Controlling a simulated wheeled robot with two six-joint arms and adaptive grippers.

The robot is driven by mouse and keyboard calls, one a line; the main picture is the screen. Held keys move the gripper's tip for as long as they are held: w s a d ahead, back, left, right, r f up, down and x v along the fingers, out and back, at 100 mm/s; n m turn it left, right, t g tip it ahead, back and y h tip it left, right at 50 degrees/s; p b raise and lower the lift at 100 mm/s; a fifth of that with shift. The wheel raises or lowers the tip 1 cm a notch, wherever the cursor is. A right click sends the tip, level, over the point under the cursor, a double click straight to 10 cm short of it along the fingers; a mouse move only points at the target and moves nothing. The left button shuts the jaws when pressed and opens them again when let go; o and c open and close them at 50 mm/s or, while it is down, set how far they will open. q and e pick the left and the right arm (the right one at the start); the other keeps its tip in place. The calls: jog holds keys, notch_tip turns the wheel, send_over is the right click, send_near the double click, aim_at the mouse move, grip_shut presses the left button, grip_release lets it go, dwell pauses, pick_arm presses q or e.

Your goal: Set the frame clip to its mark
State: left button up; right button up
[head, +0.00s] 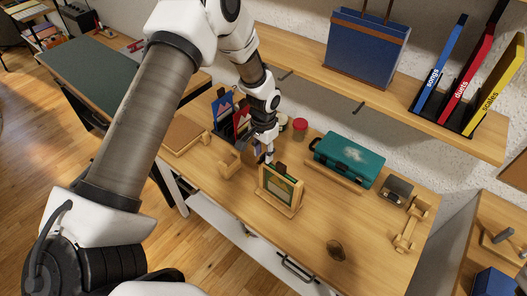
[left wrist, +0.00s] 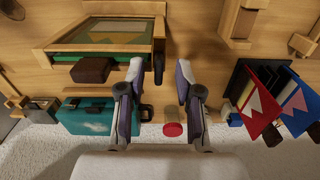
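A small upright wooden frame (head: 281,188) with a green panel stands on the desk. It also shows in the left wrist view (left wrist: 105,35), upside down. A dark brown block, probably the frame clip (head: 281,169), sits at its top edge; a brown block shows there in the left wrist view (left wrist: 92,70). A second, narrow dark piece (left wrist: 158,62) is near the frame's corner, between my fingertips in the picture. My left gripper (head: 269,158) is open, just behind the frame; its fingers (left wrist: 160,75) stand apart with nothing clearly held. I cannot make out the mark. My right gripper is not visible.
A teal case (head: 349,160) lies right of the frame, with a red-lidded jar (head: 300,127) behind. Pennant-like cards (head: 224,108) stand at the left rear. A wooden holder (head: 230,162) is left of the frame. The front right desk is mostly clear, except a dark oval (head: 336,250).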

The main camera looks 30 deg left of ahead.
aim_at(264, 154)
pick_arm(q)
notch_tip(264, 154, up, 12)
dwell(0.4)
dwell(0.3)
